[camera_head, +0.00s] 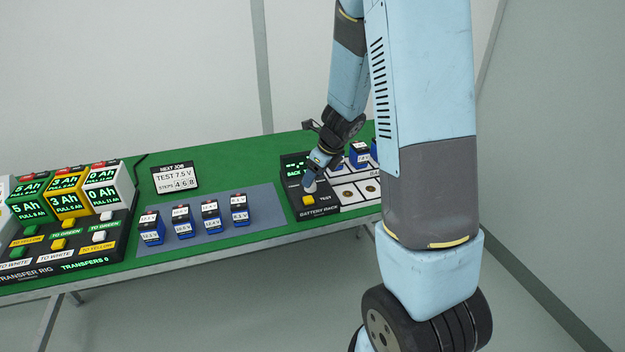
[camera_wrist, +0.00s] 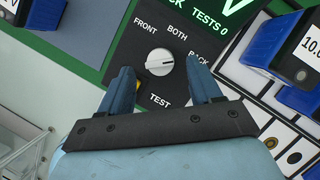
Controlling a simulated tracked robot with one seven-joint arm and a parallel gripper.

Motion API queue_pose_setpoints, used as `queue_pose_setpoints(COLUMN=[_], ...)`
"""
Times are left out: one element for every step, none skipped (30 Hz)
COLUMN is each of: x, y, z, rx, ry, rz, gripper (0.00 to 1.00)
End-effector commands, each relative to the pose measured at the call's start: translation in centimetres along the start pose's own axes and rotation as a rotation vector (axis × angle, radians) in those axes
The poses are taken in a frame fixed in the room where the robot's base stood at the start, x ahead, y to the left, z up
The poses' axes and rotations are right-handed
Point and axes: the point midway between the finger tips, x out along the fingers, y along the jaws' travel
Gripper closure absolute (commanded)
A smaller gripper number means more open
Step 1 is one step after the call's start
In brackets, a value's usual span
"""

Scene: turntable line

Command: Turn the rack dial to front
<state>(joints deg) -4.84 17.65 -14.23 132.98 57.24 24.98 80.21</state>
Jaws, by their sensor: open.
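The rack dial (camera_wrist: 159,62) is a round white knob on the dark battery rack panel (camera_wrist: 150,30). FRONT, BOTH and BACK are printed around it in the wrist view; I cannot tell surely which its ridge points at. The rack's small display (camera_head: 294,169) shows green text that seems to start with BACK. My gripper (camera_wrist: 160,68) is open, with one blue finger on each side of the dial and gaps between; contact is not visible. In the head view, my gripper (camera_head: 314,172) is over the rack and partly hides the dial.
A yellow button (camera_head: 308,200) sits by the TEST label below the dial. Battery slots (camera_head: 345,193) and blue batteries (camera_head: 359,155) are to the right. A grey mat (camera_head: 265,217) with several batteries, a job sign (camera_head: 175,179) and the transfer rig (camera_head: 75,255) are left.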

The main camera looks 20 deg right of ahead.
Motion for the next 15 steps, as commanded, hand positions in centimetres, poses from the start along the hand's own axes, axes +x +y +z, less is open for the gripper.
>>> queue_pose_setpoints(x=[0.7, 1.0, 1.4, 1.6, 1.9, 2.1, 2.2, 2.4, 2.5, 2.5, 2.6, 2.6, 2.7, 2.7, 2.7], y=[0.0, 0.0, 0.0, 0.0, 0.0, 0.0, 0.0, 0.0, 0.0, 0.0, 0.0, 0.0, 0.0, 0.0, 0.0], z=[-0.1, 0.0, 0.0, 0.0, 0.0, 0.0, 0.0, 0.0, 0.0, 0.0, 0.0, 0.0, 0.0, 0.0, 0.0], rx=[0.002, 0.001, 0.0, 0.001, 0.0, 0.001, 0.002, 0.001, 0.0, -0.001, -0.001, -0.001, -0.001, -0.001, -0.001], ry=[0.002, 0.001, 0.001, 0.0, 0.001, 0.001, 0.0, 0.0, 0.0, 0.0, 0.0, 0.0, 0.0, 0.0, 0.0], rz=[0.001, 0.002, 0.002, 0.002, 0.002, 0.001, 0.0, 0.0, 0.0, 0.0, 0.0, 0.0, 0.0, 0.0, 0.0], gripper=[0.36, 0.36, 0.36, 0.36, 0.36, 0.36, 0.36, 0.36, 0.36, 0.36, 0.36, 0.36, 0.36, 0.36, 0.36])
